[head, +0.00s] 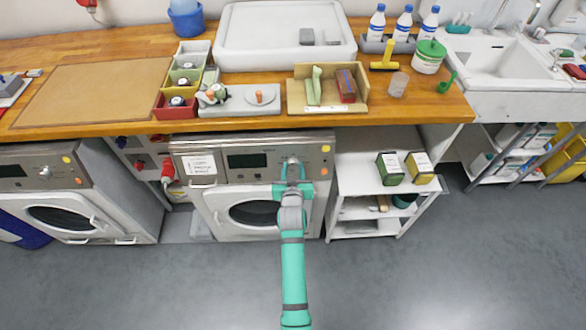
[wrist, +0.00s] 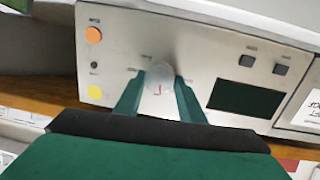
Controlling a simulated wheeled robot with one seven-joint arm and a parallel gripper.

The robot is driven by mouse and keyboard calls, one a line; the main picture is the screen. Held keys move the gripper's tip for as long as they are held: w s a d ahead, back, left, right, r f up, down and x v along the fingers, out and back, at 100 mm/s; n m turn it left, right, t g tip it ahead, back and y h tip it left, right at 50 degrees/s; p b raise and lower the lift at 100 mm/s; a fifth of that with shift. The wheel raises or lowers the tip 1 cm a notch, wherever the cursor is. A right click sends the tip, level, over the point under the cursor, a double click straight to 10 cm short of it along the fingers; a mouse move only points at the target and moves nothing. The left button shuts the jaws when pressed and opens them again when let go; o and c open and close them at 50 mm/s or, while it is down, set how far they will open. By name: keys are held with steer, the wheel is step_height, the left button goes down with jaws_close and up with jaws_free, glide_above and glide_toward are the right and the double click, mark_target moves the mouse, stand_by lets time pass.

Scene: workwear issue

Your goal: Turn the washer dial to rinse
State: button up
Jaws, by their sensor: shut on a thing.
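The washer (head: 215,205) in the middle has a grey front panel with a dark display, which also shows in the wrist view (wrist: 245,101). Its round pale dial (wrist: 160,88) has a red mark at its lower edge in the wrist view. My gripper (wrist: 158,97) is shut on the dial, one green finger on each side. In the head view my gripper (head: 293,172) reaches the panel right of the display and mostly hides the dial. The small labels around the dial are too blurred to read.
An orange button (wrist: 93,35) and a yellow round spot (wrist: 95,92) sit beside the dial. A wooden counter (head: 240,122) overhangs the washer. A white shelf cart (head: 350,165) stands close on the right. A second washer (head: 65,205) stands left. The floor in front is clear.

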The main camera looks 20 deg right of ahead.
steer(key=n, duration=0.5)
steer(key=shift+a+f+n, duration=0.15)
steer(key=shift+f+n, duration=0.05)
steer(key=shift+n, duration=0.1)
steer(key=shift+s, duration=0.1)
stand_by(0.4)
steer(key=o, duration=1)
steer(key=shift+o, duration=0.2)
steer(key=shift+r, duration=0.1)
steer(key=shift+s+a, duration=0.1)
steer(key=shift+s, duration=0.1)
steer(key=v, duration=1)
steer(key=shift+s+a, duration=0.1)
